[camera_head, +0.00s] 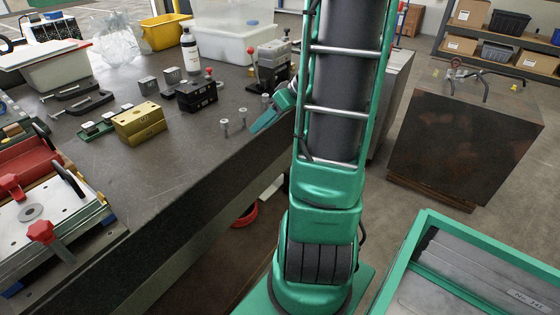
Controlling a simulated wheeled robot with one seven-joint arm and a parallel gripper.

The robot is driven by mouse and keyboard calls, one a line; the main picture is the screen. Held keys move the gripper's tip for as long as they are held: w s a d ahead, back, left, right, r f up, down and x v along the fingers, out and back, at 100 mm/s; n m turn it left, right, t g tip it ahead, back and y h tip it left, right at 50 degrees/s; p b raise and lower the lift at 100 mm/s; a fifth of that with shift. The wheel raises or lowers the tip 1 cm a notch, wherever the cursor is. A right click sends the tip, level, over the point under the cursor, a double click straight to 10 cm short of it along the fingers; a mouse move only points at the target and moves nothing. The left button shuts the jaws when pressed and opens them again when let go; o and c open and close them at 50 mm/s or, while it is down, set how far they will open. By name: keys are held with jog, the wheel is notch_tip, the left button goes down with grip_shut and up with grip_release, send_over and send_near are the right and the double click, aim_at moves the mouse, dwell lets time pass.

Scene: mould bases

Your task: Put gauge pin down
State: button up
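My green arm stands in the middle of the head view and hides part of the bench behind it. My gripper (268,118) shows only in part as a teal piece at the bench's right edge, left of the arm. Its fingertips are not clear, so I cannot tell whether it is open or holds anything. Two small grey pins (225,125) with round heads stand upright on the bench, just left of the gripper. I cannot tell whether either is the gauge pin. A brass block (140,123) and a black block (196,95) are farther left.
The dark bench (190,165) is clear in front of the pins. A red-handled fixture (45,215) is at the left. A white bottle (190,52), yellow bin (165,32) and clear tub (222,42) stand at the back.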

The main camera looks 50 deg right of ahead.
jog(key=s+a+m+g+h, duration=0.1)
jog(key=s+a+m+g, duration=0.2)
jog(key=s+a, duration=0.3)
jog(key=s+a+r+m+g+h, duration=0.1)
jog(key=s+a+m+g, duration=0.2)
jog(key=s+a, duration=0.4)
jog(key=s+g, duration=0.1)
jog(key=s, duration=0.3)
jog(key=shift+s+r+m+g+h, duration=0.25)
jog(key=shift+r+m+g+h, duration=0.05)
jog(key=shift+m+g, duration=0.1)
jog(key=shift+w+f, duration=0.35)
jog(key=shift+w, duration=0.45)
jog(key=shift+c, duration=0.3)
jog(key=shift+s+r, duration=0.1)
jog(key=shift+s, duration=0.05)
jog(key=shift+c, duration=0.4)
jog(key=shift+d, duration=0.1)
